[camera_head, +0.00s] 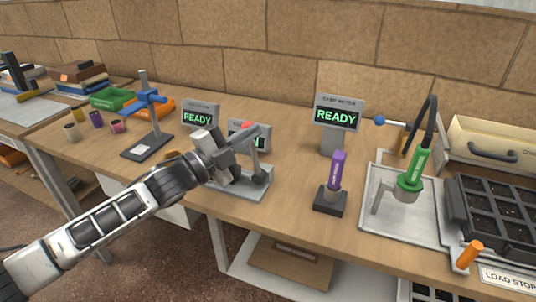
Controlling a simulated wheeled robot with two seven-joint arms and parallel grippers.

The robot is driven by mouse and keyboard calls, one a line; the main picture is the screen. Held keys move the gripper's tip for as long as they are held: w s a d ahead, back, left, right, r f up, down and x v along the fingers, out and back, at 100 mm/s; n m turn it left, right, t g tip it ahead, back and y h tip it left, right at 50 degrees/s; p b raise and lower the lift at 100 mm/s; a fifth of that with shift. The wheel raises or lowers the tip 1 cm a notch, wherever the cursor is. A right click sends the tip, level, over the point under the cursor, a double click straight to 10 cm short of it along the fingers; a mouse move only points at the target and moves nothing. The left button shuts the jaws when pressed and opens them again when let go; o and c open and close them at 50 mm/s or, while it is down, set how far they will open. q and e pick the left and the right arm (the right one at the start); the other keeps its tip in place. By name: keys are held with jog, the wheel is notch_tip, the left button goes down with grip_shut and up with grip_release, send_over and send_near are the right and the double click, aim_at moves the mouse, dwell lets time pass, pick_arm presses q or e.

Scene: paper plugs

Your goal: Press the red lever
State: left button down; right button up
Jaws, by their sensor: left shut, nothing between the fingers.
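The red lever (245,126) shows as a small red part just above and behind my left gripper, at the middle of the bench. It belongs to a grey device with a metal base plate (245,193); much of this device is hidden by my gripper. My left gripper (262,131) is shut and empty, reaching in from the left over the device. I cannot tell whether it touches the lever. My right gripper is not in view.
Grey READY displays (337,115) stand behind. A purple-handled tool (335,170) in a dark stand and a green-handled tool (413,168) on a metal tray are to the right. A blue-clamped stand (149,98) and small cups (71,131) are left. Bare wood lies between the device and purple tool.

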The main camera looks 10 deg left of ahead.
pick_arm(q)
jog(key=a+n, duration=0.1)
jog(key=a+n+t+b, duration=0.1)
jog(key=a+n, duration=0.1)
jog(key=shift+w+f+t, duration=0.3)
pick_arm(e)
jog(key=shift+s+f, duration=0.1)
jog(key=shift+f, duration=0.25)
pick_arm(q)
jog(key=s+d+r+p, duration=0.1)
jog(key=d+r+p, duration=0.2)
jog(key=b+v, duration=0.2)
jog(key=v, duration=0.8)
jog(key=shift+s+f, duration=0.3)
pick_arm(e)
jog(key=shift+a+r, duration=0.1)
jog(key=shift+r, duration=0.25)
pick_arm(q)
jog(key=shift+d, duration=0.1)
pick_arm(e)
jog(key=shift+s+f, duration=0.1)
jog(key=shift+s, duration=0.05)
